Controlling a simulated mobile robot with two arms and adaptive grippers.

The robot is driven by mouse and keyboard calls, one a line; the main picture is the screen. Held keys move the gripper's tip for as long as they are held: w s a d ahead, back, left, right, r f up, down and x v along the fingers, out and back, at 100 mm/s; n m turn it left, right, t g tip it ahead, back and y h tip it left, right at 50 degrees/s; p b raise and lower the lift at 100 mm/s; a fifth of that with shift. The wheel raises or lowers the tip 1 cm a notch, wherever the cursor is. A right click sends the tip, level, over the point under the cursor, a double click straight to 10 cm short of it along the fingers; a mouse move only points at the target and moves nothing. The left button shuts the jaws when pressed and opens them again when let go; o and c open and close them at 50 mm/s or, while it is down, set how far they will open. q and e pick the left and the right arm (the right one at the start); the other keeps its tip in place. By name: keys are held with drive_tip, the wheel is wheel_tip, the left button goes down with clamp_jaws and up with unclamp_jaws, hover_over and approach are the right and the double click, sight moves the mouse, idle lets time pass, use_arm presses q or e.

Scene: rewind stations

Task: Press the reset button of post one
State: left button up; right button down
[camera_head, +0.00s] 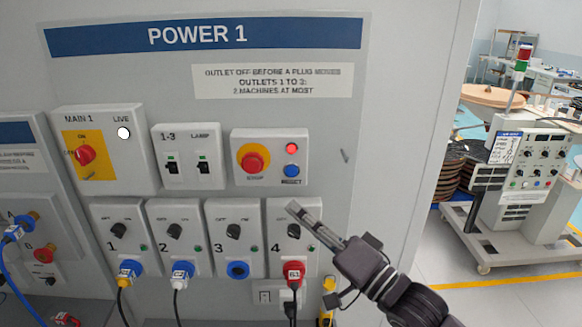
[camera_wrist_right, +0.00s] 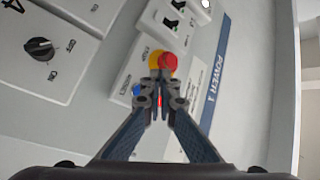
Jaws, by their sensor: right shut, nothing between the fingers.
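The panel headed POWER 1 (camera_head: 205,35) faces me. Its blue reset button (camera_head: 292,170) sits on a small white box, below a red lamp (camera_head: 292,148) and right of the red stop knob (camera_head: 253,161) on its yellow ring. My right gripper (camera_head: 292,208) is shut and empty; in the head view its tips show just below the reset button, over the top of outlet box 4. In the right wrist view the shut fingertips (camera_wrist_right: 161,78) overlap the stop knob (camera_wrist_right: 168,62). The blue button (camera_wrist_right: 137,90) shows partly, beside the fingers. I see no contact with it. My left gripper is out of view.
Outlet boxes 1 to 4 (camera_head: 238,216) run below, with plugs in 1, 2 and 4 and cables hanging down. The MAIN 1 switch (camera_head: 85,154) and the 1-3 and LAMP switches are left. A machine on a wheeled cart (camera_head: 520,190) stands right, beyond open floor.

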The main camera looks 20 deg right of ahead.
sight(292, 171)
drive_tip(key=shift+s+a+r, duration=0.2)
drive_tip(key=shift+s+r, duration=0.05)
drive_tip(key=shift+r, duration=0.25)
drive_tip(key=shift+s+a+r, duration=0.2)
drive_tip(key=shift+s+r, duration=0.05)
drive_tip(key=shift+r, duration=0.25)
drive_tip(key=shift+w, duration=0.1)
drive_tip(key=w+d, duration=0.2)
drive_tip(key=w, duration=0.6)
drive_tip(key=shift+w+d+b, duration=0.15)
drive_tip(key=shift+d+b, duration=0.05)
drive_tip(key=shift+b, duration=0.2)
drive_tip(key=shift+w, duration=0.1)
idle(0.5)
drive_tip(key=shift+w+d, duration=0.15)
drive_tip(key=shift+w, duration=0.15)
